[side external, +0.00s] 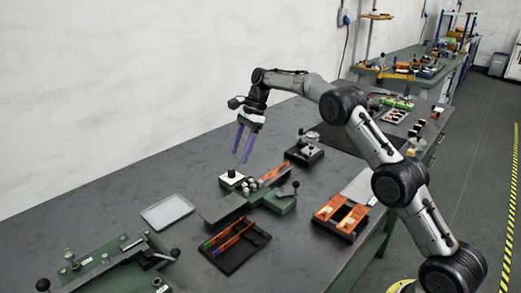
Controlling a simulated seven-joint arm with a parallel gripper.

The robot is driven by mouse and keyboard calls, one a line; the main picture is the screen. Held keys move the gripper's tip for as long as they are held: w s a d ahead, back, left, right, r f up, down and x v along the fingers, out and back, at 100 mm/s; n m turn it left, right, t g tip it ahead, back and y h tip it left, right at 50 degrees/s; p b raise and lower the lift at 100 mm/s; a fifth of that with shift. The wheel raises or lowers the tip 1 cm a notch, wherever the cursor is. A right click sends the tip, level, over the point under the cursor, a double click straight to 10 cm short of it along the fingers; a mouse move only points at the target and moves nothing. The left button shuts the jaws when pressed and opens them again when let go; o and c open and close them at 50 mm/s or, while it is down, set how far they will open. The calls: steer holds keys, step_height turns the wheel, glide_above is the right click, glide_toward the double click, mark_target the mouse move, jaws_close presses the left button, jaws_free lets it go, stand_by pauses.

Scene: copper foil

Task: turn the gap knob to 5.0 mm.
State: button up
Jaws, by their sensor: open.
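My gripper (241,157), with two long purple fingers pointing down, is open and empty. It hangs in the air above the green roller device (283,206) in the middle of the table. A small dark knob (231,173) stands on a white square plate at the left end of this device, below my gripper and apart from it. It looks like the gap knob, but its markings and setting are too small to read. The device also has a lever with a dark ball (296,184) at its right and orange strips on top.
A dark tray (232,262) with coloured pieces lies in front. A pale flat tray (166,211) lies at left, near a green lever machine (105,262). An orange-topped fixture (341,214) stands at right and a dark-based device (303,153) behind. Bare table lies at far left.

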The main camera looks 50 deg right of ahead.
steer(key=s+r, duration=0.4)
steer(key=s, duration=0.5)
steer(key=shift+a, duration=0.45)
steer(key=n+t+h, duration=0.3)
steer(key=n+h, duration=0.4)
steer(key=n, duration=0.6)
glide_toward(231, 171)
step_height(231, 171, up, 5)
steer(key=s+d, duration=0.3)
steer(key=w+a+n, duration=0.1)
steer(key=a, duration=0.3)
steer(key=x, duration=1.4)
jaws_close()
